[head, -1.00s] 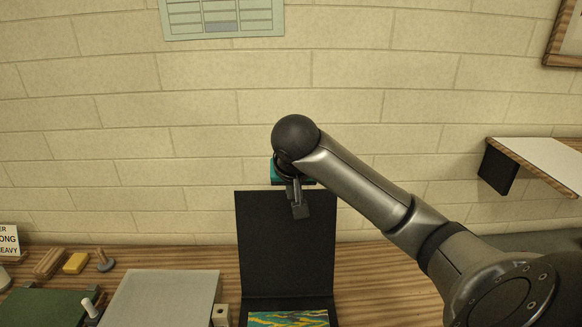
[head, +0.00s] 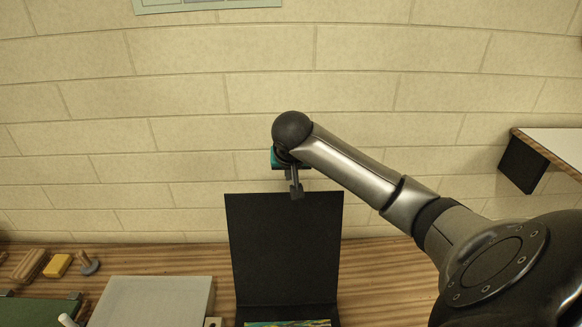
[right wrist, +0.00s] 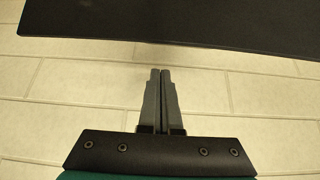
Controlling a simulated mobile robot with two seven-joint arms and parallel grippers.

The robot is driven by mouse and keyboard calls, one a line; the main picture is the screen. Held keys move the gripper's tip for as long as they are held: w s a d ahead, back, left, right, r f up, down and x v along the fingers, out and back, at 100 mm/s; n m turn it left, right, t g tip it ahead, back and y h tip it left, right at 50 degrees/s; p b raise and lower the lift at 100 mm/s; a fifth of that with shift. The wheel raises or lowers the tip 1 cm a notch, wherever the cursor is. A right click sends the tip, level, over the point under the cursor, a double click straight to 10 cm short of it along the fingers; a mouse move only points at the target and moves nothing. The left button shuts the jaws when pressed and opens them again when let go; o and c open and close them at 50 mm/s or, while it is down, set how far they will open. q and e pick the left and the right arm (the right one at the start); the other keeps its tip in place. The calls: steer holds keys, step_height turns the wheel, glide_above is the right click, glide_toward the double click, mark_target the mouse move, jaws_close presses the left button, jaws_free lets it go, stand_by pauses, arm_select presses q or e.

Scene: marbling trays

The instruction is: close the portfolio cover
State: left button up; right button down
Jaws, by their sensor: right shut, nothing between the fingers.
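The black portfolio cover (head: 283,250) stands raised, nearly upright, behind the portfolio base on the wooden counter. A strip of a teal and yellow marbled sheet (head: 288,323) shows in the base at the bottom edge. My right gripper (head: 297,193) is shut and empty at the cover's top edge, a little right of its middle. In the right wrist view the shut fingers (right wrist: 160,75) point toward the cover's edge (right wrist: 180,38), with wall visible between them. I cannot tell from the head view whether they touch. My left gripper is not in view.
A grey flat-topped block (head: 150,300) stands left of the portfolio. A yellow block (head: 57,265) and a wooden-handled tool (head: 88,264) lie farther left. A wall shelf (head: 555,145) juts out at right. The brick wall is close behind the cover.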

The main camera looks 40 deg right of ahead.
steer(key=shift+s+a+f+p, duration=0.8)
steer(key=shift+s+f, duration=0.1)
steer(key=shift+f, duration=0.1)
